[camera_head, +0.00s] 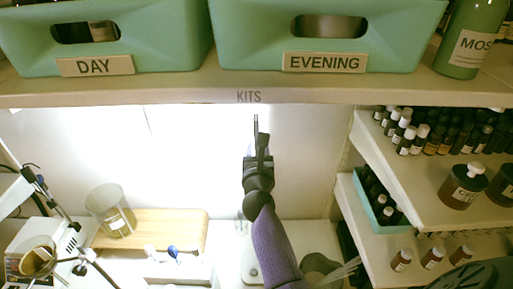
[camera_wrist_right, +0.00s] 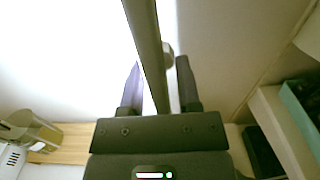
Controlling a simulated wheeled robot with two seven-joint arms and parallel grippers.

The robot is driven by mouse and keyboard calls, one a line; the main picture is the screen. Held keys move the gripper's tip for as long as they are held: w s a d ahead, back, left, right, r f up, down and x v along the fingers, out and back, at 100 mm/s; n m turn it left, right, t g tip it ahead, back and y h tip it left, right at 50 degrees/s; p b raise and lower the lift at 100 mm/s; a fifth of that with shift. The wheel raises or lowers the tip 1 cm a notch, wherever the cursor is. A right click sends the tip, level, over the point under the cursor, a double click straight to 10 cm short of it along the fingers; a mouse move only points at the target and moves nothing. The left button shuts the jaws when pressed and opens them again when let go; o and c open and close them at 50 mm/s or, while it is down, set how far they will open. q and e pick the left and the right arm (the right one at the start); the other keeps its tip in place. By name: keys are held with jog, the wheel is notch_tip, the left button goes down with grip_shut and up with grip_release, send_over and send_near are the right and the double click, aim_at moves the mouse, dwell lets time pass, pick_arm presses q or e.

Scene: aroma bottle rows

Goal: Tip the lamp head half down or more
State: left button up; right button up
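My right gripper (camera_head: 256,135) reaches up beneath the KITS shelf, on a purple-sleeved arm, with its fingers seen edge-on. In the right wrist view, its two fingers (camera_wrist_right: 160,75) stand apart on either side of a long grey-green bar (camera_wrist_right: 150,50). A small rounded knob (camera_wrist_right: 168,48) shows behind the bar. The bar looks like part of the lamp, but I cannot tell which part. Gaps show between bar and fingers, so no firm hold is visible. I cannot make out the lamp head or its tilt in the head view. My left gripper is not in view.
The KITS shelf (camera_head: 180,91) with green DAY (camera_head: 170,30) and EVENING (camera_head: 400,25) bins overhangs the gripper. Side shelves (camera_head: 435,175) with several bottles stand at right. A glass beaker (camera_head: 108,208) and a wooden board (camera_head: 185,229) are at lower left. The back wall is brightly lit.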

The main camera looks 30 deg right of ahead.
grip_shut()
dwell(1.2)
